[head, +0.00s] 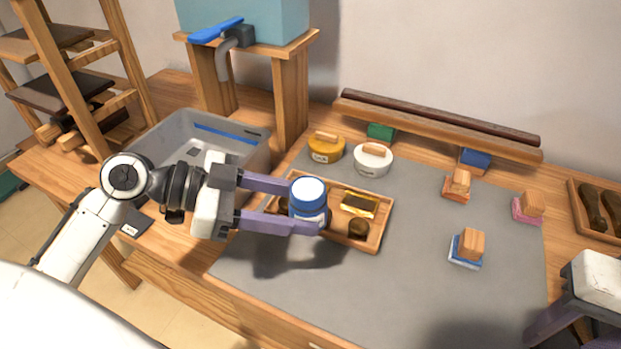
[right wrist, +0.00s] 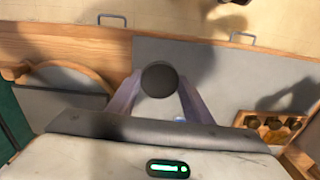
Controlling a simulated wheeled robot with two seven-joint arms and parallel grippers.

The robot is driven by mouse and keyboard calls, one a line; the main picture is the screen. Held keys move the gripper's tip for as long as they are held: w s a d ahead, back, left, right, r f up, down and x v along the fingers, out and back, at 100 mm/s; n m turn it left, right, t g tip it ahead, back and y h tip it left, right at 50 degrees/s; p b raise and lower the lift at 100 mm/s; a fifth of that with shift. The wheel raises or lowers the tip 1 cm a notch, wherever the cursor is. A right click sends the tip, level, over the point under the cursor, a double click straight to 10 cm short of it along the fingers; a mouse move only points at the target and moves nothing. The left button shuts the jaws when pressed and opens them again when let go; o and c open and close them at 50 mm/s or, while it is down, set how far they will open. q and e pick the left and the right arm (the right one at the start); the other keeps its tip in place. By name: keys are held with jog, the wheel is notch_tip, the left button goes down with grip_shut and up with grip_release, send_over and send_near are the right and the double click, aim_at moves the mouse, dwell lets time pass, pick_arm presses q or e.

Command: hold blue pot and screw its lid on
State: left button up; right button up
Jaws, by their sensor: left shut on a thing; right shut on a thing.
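The blue pot (head: 308,203) is upright between the fingers of my left gripper (head: 306,208), which is shut on it above the wooden tray. Its top shows a round white face inside a blue rim. My right gripper (right wrist: 160,92) is shut on a dark round piece (right wrist: 160,77) that looks like a lid, in the right wrist view. In the head view my right gripper is at the lower right edge, partly cut off, well apart from the pot.
The wooden tray (head: 384,222) holds a gold-wrapped block (head: 359,204) and a dark round piece (head: 358,229). Several wood-handled blocks stand at the right. A grey bin (head: 252,163) is at the left. The grey mat's middle front is clear.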

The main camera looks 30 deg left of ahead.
pick_arm(q)
jog(key=w+d+f+m+g+h, duration=0.1)
jog(key=d+m+g, duration=0.6)
jog(key=d, duration=0.7)
jog(key=shift+w+f+m+g+h, duration=0.35)
jog(key=shift+g+h, duration=0.15)
jog(key=shift+g, duration=0.3)
jog(key=shift+d, duration=0.1)
pick_arm(e)
jog(key=w+a+r+m, duration=0.1)
jog(key=a+r+m, duration=0.2)
jog(key=a+r, duration=0.4)
jog(key=w+a+r+m, duration=0.2)
jog(key=a+r, duration=0.5)
jog(key=a, duration=1)
jog(key=shift+w+r+m, duration=0.3)
jog(key=shift+r+m, duration=0.05)
jog(key=shift+m, duration=0.35)
jog(key=shift+f, duration=2.05)
